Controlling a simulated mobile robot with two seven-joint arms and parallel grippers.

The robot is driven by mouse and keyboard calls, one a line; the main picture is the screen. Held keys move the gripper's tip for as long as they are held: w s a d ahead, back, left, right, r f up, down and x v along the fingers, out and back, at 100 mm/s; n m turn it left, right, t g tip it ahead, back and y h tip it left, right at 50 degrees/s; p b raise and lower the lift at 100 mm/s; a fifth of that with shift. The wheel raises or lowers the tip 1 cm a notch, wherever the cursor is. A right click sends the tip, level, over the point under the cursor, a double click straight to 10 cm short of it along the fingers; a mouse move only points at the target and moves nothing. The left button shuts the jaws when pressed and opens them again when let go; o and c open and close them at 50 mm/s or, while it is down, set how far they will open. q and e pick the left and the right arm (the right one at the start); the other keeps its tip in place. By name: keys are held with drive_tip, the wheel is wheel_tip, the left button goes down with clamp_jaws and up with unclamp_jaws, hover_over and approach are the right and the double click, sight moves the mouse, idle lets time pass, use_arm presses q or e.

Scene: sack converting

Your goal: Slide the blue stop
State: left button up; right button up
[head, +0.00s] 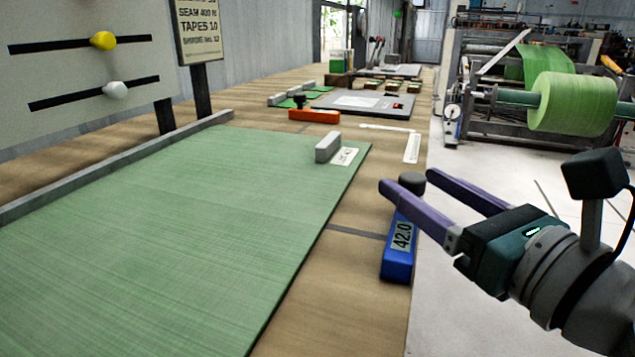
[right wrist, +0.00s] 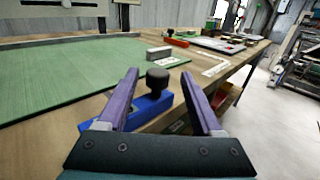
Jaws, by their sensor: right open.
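The blue stop (head: 397,262) is a blue block with a dark round knob on top and a label reading 42.0. It sits at the right edge of the wooden table, beside the green sheet. My right gripper (head: 408,182) is open, with its two purple fingers pointing toward the knob. In the right wrist view the blue stop (right wrist: 151,108) and its black knob (right wrist: 157,80) show between the open fingers (right wrist: 161,78). I cannot tell whether a finger touches the knob. My left gripper is not in view.
A green woven sheet (head: 180,220) covers the table's left, with a grey block (head: 328,147) on its far corner. An orange bar (head: 314,116) and a grey plate (head: 357,102) lie farther back. A slider panel (head: 85,70) stands at left. Floor lies to the right.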

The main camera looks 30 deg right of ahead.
sight(423, 191)
drive_tip(key=s+b, duration=0.1)
drive_tip(key=s, duration=0.3)
drive_tip(key=shift+s+a+f, duration=0.15)
drive_tip(key=shift+s+r+b, duration=0.2)
drive_tip(key=shift+s+b, duration=0.2)
drive_tip(key=shift+s, duration=0.2)
